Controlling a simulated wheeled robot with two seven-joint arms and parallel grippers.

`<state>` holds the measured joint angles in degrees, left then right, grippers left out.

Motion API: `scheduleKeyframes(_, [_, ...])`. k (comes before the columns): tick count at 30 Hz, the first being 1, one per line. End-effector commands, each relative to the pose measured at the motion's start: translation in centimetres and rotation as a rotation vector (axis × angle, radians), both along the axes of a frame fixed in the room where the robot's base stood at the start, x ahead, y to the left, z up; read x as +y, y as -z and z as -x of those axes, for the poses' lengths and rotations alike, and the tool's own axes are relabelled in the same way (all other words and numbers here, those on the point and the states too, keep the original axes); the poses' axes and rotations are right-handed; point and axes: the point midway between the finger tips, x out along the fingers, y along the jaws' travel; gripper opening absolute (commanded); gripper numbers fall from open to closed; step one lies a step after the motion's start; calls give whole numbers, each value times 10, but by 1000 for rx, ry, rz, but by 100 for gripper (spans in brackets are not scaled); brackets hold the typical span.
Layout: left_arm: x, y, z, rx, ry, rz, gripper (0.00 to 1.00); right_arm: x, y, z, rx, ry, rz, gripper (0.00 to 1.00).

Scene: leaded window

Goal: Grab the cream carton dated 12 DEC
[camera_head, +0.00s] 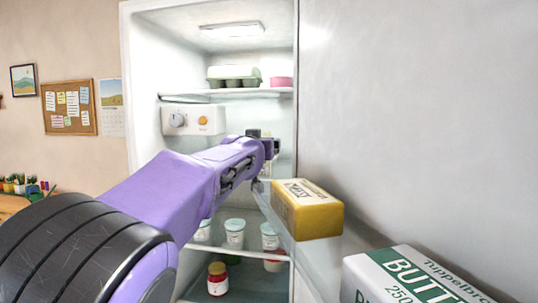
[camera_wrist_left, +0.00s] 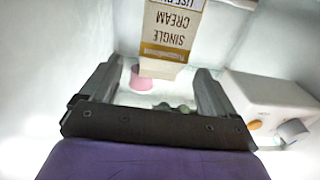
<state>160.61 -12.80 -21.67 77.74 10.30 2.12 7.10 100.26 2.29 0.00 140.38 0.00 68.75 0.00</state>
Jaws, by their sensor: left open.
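A cream carton (camera_wrist_left: 170,35) lettered SINGLE CREAM shows upside down in the left wrist view. It has a white label starting USE BY, cut off by the top edge, so its date cannot be read. My left gripper (camera_wrist_left: 160,72) is open, its two fingers on either side of the carton's near end in the picture; I cannot tell whether they touch it. In the head view my left gripper (camera_head: 268,147) reaches into the open fridge, and I cannot make out the carton there. My right gripper is not in view.
A yellow block (camera_head: 307,210) and a butter box (camera_head: 400,278) are close on the right, by the fridge door. An egg box (camera_head: 234,77) and pink tub (camera_head: 281,81) sit on the upper shelf. A control box (camera_head: 192,119) is below; pots (camera_head: 235,235) and a red jar (camera_head: 217,280) stand lower.

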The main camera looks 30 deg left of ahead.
Motion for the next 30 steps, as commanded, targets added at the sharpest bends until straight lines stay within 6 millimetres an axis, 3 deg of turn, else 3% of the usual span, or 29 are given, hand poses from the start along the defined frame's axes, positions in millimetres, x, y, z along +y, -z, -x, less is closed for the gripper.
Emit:
scheduleKeyframes(1, [3,-5,-9,3,-1,1,89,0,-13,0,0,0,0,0])
scheduleKeyframes(6, [13,-6,-39,4,0,1,89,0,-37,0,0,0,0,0])
scheduleKeyframes(10, [16,-3,-50,2,1,1,89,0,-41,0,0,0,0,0])
scheduleKeyframes(16, [17,-1,-51,1,1,0,89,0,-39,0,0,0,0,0])
scheduleKeyframes(21, [17,-1,-51,1,1,0,34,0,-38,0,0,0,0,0])
scheduleKeyframes(23, [17,-1,-51,1,1,0,19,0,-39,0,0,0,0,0])
scheduleKeyframes(30, [16,-2,-51,1,1,1,19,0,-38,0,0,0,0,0])
